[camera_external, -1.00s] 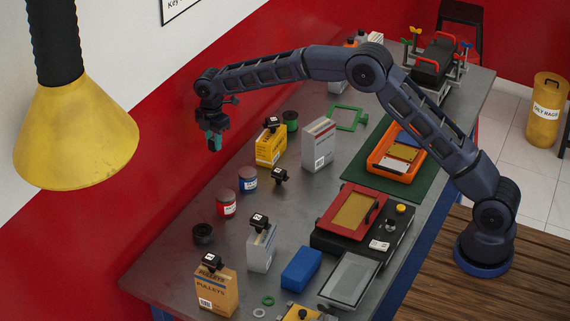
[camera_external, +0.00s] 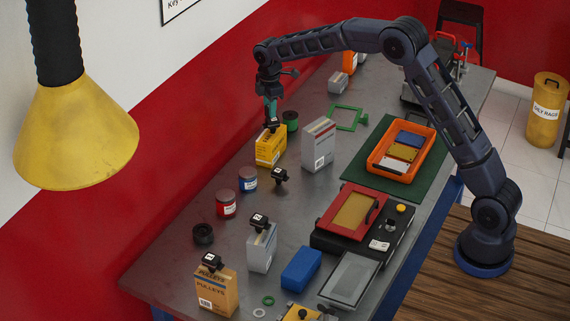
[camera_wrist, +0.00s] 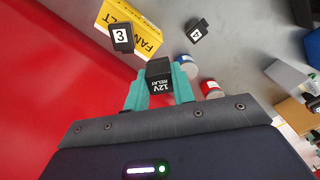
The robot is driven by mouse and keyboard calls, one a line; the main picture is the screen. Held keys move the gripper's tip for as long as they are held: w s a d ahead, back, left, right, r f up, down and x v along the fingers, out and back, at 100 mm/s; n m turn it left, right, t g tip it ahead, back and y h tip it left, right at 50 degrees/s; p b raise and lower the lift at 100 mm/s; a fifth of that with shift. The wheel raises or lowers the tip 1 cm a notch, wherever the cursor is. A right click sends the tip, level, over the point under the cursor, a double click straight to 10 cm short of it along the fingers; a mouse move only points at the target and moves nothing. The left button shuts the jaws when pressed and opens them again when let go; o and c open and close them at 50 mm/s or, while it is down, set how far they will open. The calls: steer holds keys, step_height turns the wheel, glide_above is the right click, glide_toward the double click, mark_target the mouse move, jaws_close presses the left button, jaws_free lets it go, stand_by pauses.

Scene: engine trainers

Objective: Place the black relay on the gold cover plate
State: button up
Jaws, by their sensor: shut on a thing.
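My gripper (camera_wrist: 158,88) has teal fingers and is shut on the black relay (camera_wrist: 160,76), whose white "12V RELAY" label faces the wrist camera. In the external view my gripper (camera_external: 270,108) hangs at the back left of the bench, over or close to the yellow fan belt box; the relay is hard to tell there from the black tag on that box. A gold cover plate (camera_external: 402,153) lies in the orange tray at right, between a blue plate (camera_external: 411,139) and a white one (camera_external: 392,165). My gripper is well left of the tray.
The yellow box (camera_external: 271,152) bears a black "3" tag (camera_wrist: 121,37). A grey box (camera_external: 318,146) and green frame (camera_external: 346,117) stand between my gripper and the orange tray (camera_external: 374,163). A red-framed device (camera_external: 323,217) with a gold panel stands in front of the tray.

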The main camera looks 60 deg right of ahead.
steer(key=s+d+m, duration=0.3)
steer(key=s+d, duration=0.7)
steer(key=d, duration=0.2)
steer(key=m, duration=0.8)
glide_above(403, 151)
step_height(403, 151, down, 19)
steer(key=shift+a+f, duration=0.1)
steer(key=shift+a, duration=0.05)
steer(key=shift+f, duration=0.15)
steer(key=o, duration=0.8)
steer(key=shift+c, duration=0.2)
steer(key=shift+o, duration=1.1)
